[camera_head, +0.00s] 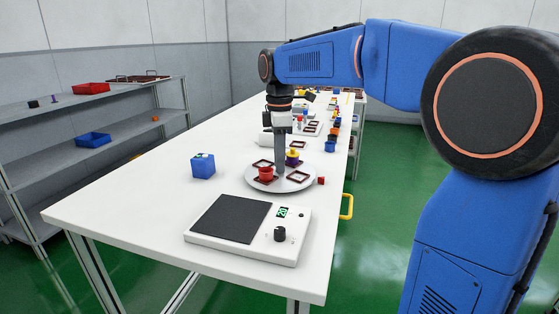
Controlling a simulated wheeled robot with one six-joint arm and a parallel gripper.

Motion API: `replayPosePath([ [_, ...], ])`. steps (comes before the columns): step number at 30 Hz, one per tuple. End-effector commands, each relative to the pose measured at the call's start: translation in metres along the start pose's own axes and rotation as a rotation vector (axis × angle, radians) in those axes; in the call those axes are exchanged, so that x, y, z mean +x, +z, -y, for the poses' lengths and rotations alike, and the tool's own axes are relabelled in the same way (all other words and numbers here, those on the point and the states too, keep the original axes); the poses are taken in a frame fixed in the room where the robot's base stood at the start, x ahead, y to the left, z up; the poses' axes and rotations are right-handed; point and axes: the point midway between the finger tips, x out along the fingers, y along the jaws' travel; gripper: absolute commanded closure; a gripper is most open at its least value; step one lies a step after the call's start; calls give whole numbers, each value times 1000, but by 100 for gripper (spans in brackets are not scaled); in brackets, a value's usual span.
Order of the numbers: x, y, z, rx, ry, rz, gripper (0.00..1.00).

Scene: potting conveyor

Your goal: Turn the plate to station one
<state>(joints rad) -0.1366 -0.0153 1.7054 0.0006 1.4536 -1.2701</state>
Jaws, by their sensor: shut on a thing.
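The plate (292,186) is a round grey disc on the white table. It carries several dark red square frames, one of them at its right (299,178). A red piece (266,173) stands at its left frame, and a purple and yellow piece (292,157) stands at the back. A grey upright post (280,156) rises near the plate's middle. My gripper (280,131) points straight down over the plate and is shut at the top of this post. The fingertips are too small to see clearly. No station number is readable.
A white scale-like box (280,248) with a dark pad, green display and black knob sits in front of the plate. A blue cube (203,166) stands to the left, a small red cube (321,181) at the plate's right edge. The table's left front is clear.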

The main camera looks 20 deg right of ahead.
Motion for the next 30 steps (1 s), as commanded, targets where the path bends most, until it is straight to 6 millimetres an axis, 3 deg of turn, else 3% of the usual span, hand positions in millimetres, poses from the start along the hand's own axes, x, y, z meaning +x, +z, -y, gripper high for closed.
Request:
replayPosePath([
  [18, -1, 0, 0, -281, 2, 0, 100],
  [30, -1, 0, 0, -365, 3, 0, 100],
])
